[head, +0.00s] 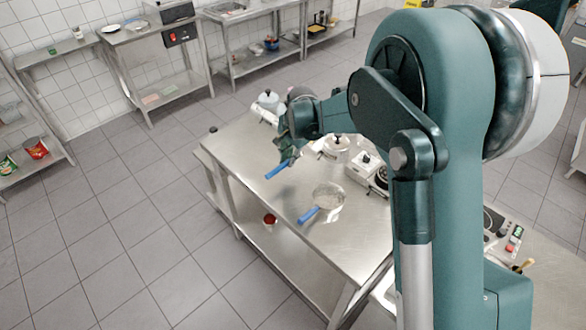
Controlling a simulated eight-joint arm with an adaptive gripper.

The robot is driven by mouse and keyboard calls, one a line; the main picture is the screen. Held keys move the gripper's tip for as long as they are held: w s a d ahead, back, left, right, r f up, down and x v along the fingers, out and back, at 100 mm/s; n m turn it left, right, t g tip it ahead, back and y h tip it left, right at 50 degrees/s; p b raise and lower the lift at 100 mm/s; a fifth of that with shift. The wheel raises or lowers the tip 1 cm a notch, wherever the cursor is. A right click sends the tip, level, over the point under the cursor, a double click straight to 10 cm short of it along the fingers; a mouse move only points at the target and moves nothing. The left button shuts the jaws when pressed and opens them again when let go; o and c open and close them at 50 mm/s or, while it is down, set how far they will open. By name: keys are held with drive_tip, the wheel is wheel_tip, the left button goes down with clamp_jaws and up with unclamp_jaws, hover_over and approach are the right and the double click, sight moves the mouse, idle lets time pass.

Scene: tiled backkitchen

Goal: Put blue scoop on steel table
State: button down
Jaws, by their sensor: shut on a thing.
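My gripper (289,148) is over the steel table (235,150), left of the middle of the picture. It is shut on the blue scoop (277,171), whose blue part sticks out below the gripper towards the lower left. The rest of the scoop is hidden by the gripper. The scoop shows against the tabletop; I cannot tell whether it touches the table or hangs above it.
A round pan or strainer (328,196) with a blue handle (309,215) lies on the table. A red item (269,220) is on the lower shelf.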

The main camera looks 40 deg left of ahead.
sight(288, 175)
drive_tip(key=shift+f, duration=1.25)
drive_tip(key=shift+f, duration=1.85)
drive_tip(key=shift+f, duration=0.2)
drive_tip(key=c, duration=2.4)
unclamp_jaws()
drive_tip(key=shift+o, duration=0.2)
drive_tip(key=shift+r, duration=0.2)
wheel_tip(288, 175, up, 12)
drive_tip(key=d, duration=0.2)
drive_tip(key=shift+d+f, duration=0.15)
